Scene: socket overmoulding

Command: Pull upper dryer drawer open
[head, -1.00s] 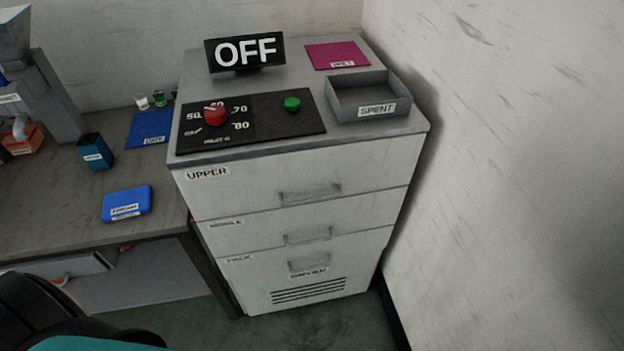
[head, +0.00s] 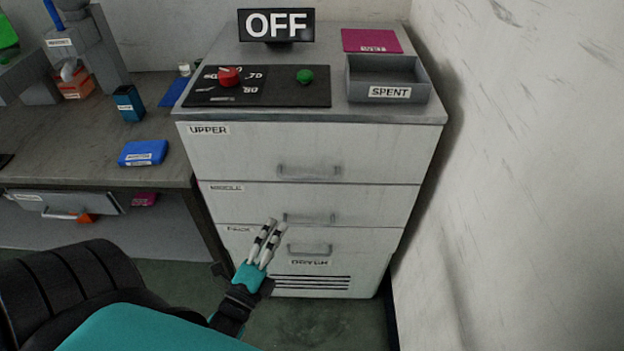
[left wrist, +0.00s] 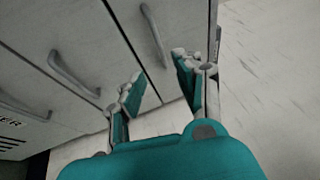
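The dryer is a white cabinet with three shut drawers, labelled UPPER, MIDDLE and PACK. The upper drawer (head: 245,155) has a grey bar handle (head: 309,171). That handle also shows in the left wrist view (left wrist: 153,35), beyond the fingertips. My left gripper (head: 275,226) is in front of the lower part of the dryer in the head view, below the upper handle. In the left wrist view my left gripper (left wrist: 160,77) has its fingers apart with nothing between them. It is not touching the upper handle. My right gripper is not in view.
The middle handle (head: 309,218) and pack handle (head: 310,249) stick out below. A SPENT tray (head: 389,93), OFF sign (head: 276,25) and red knob (head: 229,76) are on top. A wall (head: 510,180) stands close on the right, a workbench (head: 80,165) on the left.

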